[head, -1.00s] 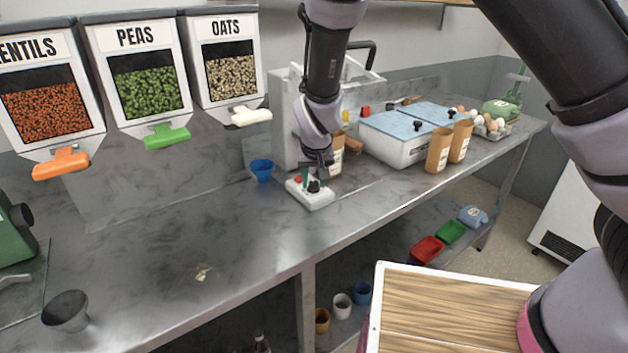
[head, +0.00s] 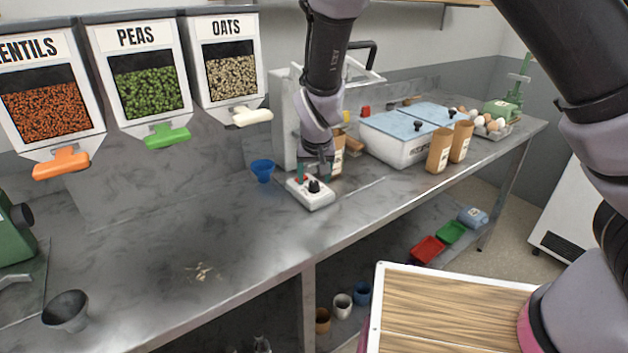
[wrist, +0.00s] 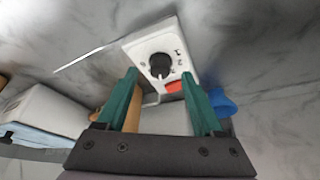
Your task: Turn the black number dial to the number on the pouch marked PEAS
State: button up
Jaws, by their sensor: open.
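The black number dial (head: 314,186) sits on a small white box (head: 318,199) on the counter. Brown pouches stand at the right (head: 438,151), (head: 461,142), and another pouch (head: 338,160) is partly hidden behind my gripper. Their labels are unreadable here.
A red button (wrist: 174,87) sits on the box beside the dial. A blue cup (head: 262,170) stands left of the box. A white bin with blue lids (head: 395,140) is behind the pouches. The PEAS dispenser (head: 145,85) hangs at left.

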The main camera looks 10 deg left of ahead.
jog(key=v, duration=0.9)
jog(key=w+d+r+m+g+y, duration=0.1)
jog(key=w+d+r+m, duration=0.1)
jog(key=d+r, duration=0.75)
jog(key=w+d+r+m+y, duration=0.1)
jog(key=w+d+r+m, duration=0.15)
jog(key=d+r, duration=0.65)
jog(key=s+d+r+m+t, duration=0.1)
jog(key=s+d+r, duration=0.1)
jog(key=s+d, duration=0.2)
jog(key=s+d+r+m+t+h, duration=0.1)
jog(key=s+d+r, duration=0.2)
jog(key=d, duration=0.7)
jog(key=s+d+r+m+t, duration=0.1)
jog(key=s+d+r+t, duration=0.1)
jog(key=s+d, duration=0.3)
jog(key=d, duration=0.3)
jog(key=shift+s+r+h, duration=0.2)
jog(key=shift+s+h, duration=0.1)
jog(key=shift+s, duration=0.05)
